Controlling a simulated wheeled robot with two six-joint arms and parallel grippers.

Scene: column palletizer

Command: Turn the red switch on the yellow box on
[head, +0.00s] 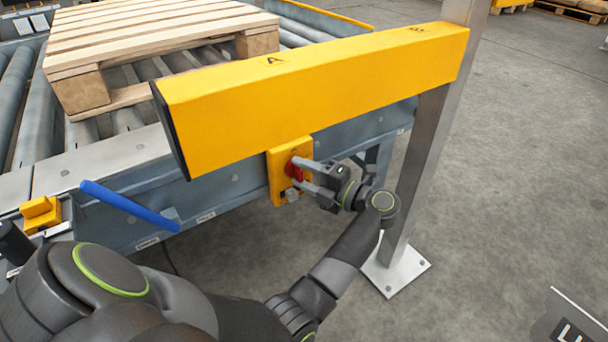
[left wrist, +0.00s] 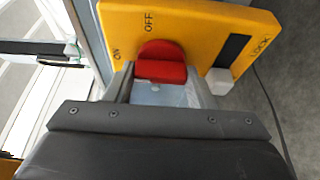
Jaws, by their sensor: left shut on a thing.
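The yellow switch box (head: 276,182) hangs on the side of the conveyor frame, under the yellow beam. Its red switch (head: 293,170) is a round knob with a raised grip bar. In the left wrist view, the yellow box (left wrist: 195,25) has "ON" printed at the left and "OFF" at the top, and the red switch (left wrist: 161,64) sits below them. My left gripper (head: 299,173) reaches in from the right and is shut on the red switch, a finger on either side of it. I cannot tell which label the switch points to. My right gripper is not in view.
The long yellow beam (head: 320,90), marked "A", juts out just above my left gripper, carried by a grey post (head: 422,150). A blue bar (head: 130,206) sticks out at the left. A wooden pallet (head: 160,35) lies on the rollers. Open floor lies to the right.

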